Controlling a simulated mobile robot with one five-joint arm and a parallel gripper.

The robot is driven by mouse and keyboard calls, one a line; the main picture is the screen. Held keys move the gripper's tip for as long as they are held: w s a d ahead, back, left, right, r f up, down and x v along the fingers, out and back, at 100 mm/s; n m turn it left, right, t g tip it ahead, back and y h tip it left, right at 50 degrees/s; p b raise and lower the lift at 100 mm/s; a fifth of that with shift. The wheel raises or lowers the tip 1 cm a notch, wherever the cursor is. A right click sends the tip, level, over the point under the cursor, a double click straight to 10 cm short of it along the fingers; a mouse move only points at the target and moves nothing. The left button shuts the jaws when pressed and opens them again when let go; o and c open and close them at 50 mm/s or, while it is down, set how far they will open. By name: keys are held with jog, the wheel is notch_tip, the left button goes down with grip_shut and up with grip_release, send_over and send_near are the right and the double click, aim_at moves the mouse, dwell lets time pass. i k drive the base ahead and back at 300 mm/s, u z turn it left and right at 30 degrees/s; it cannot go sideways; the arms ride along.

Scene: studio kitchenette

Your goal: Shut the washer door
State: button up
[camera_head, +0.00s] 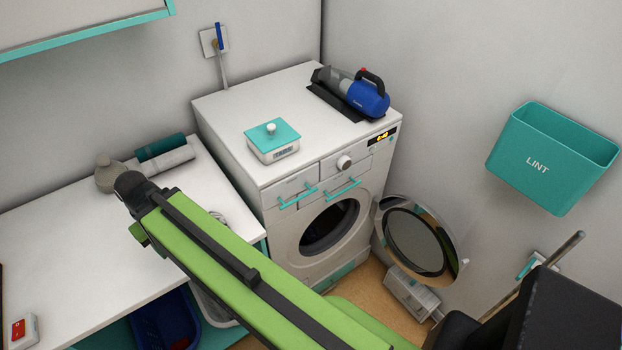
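The white washer (255,205) stands in the corner, at the right end of the counter. Its round door (414,242), with a shiny rim and dark glass, is swung wide open to the right, towards the right wall. The dark drum opening (330,226) is exposed in the washer's front. My green and black arm crosses the lower middle of the view, left of the door and apart from it in the picture. My gripper cannot be made out in this view.
A teal LINT bin (548,160) hangs on the right wall above the door. A grey box (409,292) stands on the floor below the door. A handheld vacuum (362,94) and teal-lidded box (272,141) sit on the washer. The counter (95,255) is left.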

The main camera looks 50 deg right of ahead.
aim_at(454, 263)
jog(key=u, duration=0.05)
jog(key=k, duration=0.75)
jog(key=z, duration=0.75)
jog(key=k, duration=0.9)
jog(key=z, duration=0.35)
jog(key=i, duration=1)
